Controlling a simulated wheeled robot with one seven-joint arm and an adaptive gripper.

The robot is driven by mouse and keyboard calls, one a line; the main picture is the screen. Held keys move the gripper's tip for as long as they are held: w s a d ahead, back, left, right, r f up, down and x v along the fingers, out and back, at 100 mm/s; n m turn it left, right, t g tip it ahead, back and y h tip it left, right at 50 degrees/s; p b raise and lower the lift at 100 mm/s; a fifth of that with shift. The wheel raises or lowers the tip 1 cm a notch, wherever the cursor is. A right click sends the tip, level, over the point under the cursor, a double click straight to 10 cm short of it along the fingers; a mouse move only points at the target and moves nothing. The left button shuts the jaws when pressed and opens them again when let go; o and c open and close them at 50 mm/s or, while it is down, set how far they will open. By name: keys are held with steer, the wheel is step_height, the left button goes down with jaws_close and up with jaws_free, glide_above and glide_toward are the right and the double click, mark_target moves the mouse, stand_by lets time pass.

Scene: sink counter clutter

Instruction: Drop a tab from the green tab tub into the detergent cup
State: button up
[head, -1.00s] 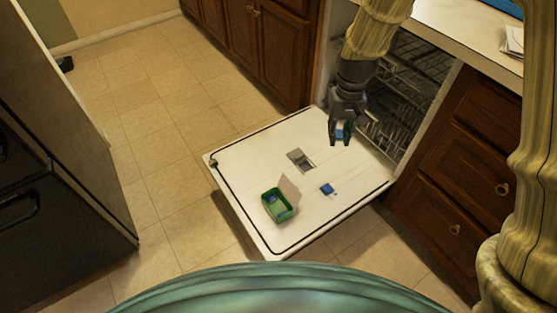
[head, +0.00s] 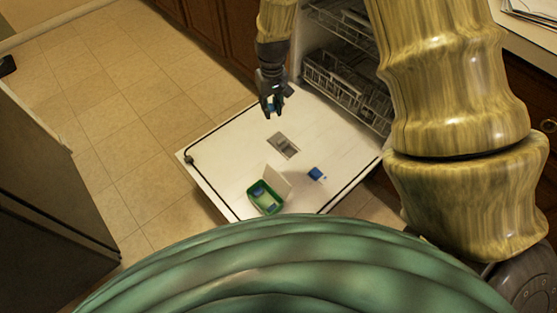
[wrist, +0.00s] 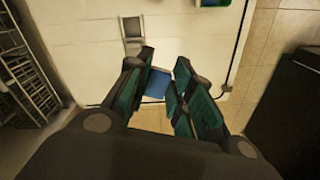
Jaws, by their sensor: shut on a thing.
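The detergent cup (head: 284,145) is a grey rectangular recess in the door, nearer the head camera than my gripper. It also shows in the wrist view (wrist: 131,27), beyond the fingertips. The green tab tub (head: 277,208) stands on the door's near part, lid up, with blue tabs inside. Its edge shows in the wrist view (wrist: 213,3).
Another blue tab (head: 317,174) lies on the door (head: 225,163), right of the tub. Dishwasher racks (head: 345,88) stand at the upper right. A dark appliance (head: 50,200) is at the left. Tiled floor (head: 120,120) lies open left of the door.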

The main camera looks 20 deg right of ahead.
steer(key=d+f+b, duration=0.4)
steer(key=f, duration=0.7)
steer(key=d+f+b, duration=0.5)
steer(key=f, duration=0.6)
steer(key=shift+f, duration=0.15)
steer(key=shift+d, duration=0.1)
steer(key=o, duration=0.8)
steer(key=shift+o, duration=0.2)
step_height(320, 180, up, 12)
